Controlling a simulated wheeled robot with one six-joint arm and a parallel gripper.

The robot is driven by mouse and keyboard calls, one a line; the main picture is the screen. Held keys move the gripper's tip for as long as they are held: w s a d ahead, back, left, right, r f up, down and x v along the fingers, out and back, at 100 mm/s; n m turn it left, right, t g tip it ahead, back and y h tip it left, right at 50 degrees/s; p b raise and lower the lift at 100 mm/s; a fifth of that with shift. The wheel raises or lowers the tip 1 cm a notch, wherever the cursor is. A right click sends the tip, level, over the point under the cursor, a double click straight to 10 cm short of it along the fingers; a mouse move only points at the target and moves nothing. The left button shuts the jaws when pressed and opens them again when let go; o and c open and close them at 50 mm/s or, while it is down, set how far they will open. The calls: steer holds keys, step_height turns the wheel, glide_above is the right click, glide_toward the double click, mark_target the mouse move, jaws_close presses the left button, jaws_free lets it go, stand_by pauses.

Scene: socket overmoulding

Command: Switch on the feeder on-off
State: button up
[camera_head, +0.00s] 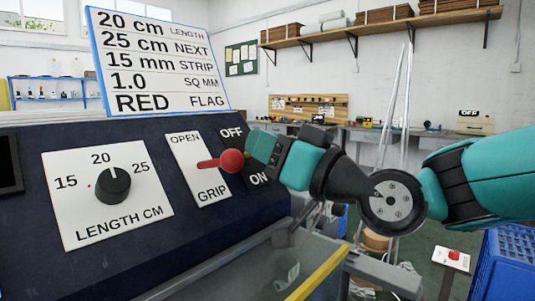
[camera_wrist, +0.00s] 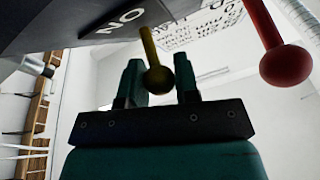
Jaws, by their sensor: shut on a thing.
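The feeder on-off switch is a yellow lever (camera_wrist: 149,42) with a dark yellow ball knob, in the wrist view. In the head view it is mostly hidden behind my gripper (camera_head: 256,147), between the OFF label (camera_head: 231,132) and the ON label (camera_head: 258,180). My gripper (camera_wrist: 160,72) is shut on the lever, with the knob between its two teal fingers. The ON plate (camera_wrist: 122,18) shows upside down in the wrist view. The lever's exact position is hard to tell.
The red GRIP lever (camera_head: 230,161) sticks out close to the left of my gripper; its red ball (camera_wrist: 286,65) shows at right in the wrist view. The length dial (camera_head: 113,185) is farther left. A blue crate (camera_head: 505,262) stands at lower right.

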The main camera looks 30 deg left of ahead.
steer(key=o, duration=0.9)
steer(key=r+b+v, duration=0.2)
steer(key=r+v, duration=0.1)
steer(key=v, duration=0.9)
steer(key=shift+b+v, duration=0.4)
steer(key=shift+v, duration=0.4)
